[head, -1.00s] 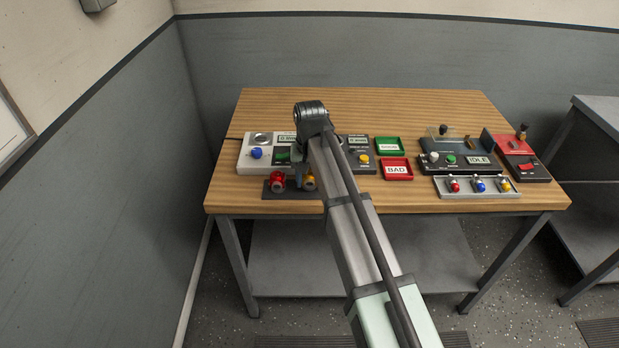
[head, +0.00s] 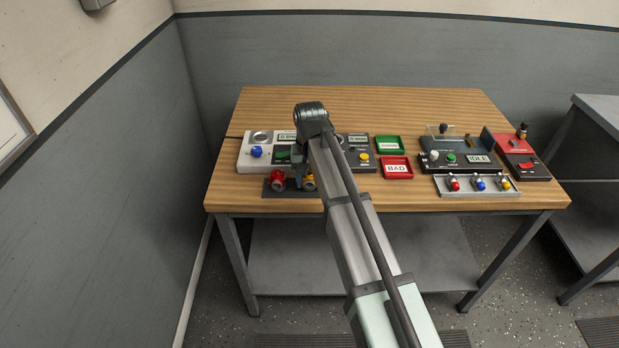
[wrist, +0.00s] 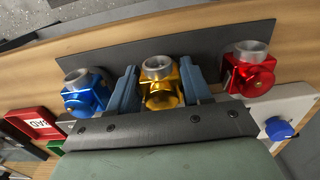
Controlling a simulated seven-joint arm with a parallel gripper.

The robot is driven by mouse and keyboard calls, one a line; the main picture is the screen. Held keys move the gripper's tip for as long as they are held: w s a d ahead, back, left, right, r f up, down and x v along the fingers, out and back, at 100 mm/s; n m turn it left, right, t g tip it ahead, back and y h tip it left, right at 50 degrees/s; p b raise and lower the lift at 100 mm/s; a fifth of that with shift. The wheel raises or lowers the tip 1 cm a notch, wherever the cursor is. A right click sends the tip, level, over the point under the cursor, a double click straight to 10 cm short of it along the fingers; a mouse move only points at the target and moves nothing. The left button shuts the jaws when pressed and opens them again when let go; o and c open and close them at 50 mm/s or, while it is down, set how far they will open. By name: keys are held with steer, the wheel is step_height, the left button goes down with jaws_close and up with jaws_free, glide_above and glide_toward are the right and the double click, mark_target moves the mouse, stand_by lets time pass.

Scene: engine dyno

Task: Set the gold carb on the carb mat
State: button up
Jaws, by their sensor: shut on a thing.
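The gold carb (wrist: 160,85) sits between the two fingers of my gripper (wrist: 162,92) in the wrist view, and the gripper is shut on it. It also shows in the head view (head: 309,183), partly hidden by my arm. The dark carb mat (wrist: 208,52) lies under and around it, and its front strip shows in the head view (head: 291,193). The gold carb is over the mat, between the blue carb (wrist: 85,95) and the red carb (wrist: 250,72). I cannot tell whether its base touches the mat.
A pale console with a blue knob (head: 256,152) stands just behind the mat. The red BAD tray (head: 396,168) and green tray (head: 389,145) lie to the right. The table's back is clear.

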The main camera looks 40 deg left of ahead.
stand_by(0.3)
steer(key=o, duration=1.2)
steer(key=shift+r, duration=0.15)
steer(key=shift+r, duration=3.35)
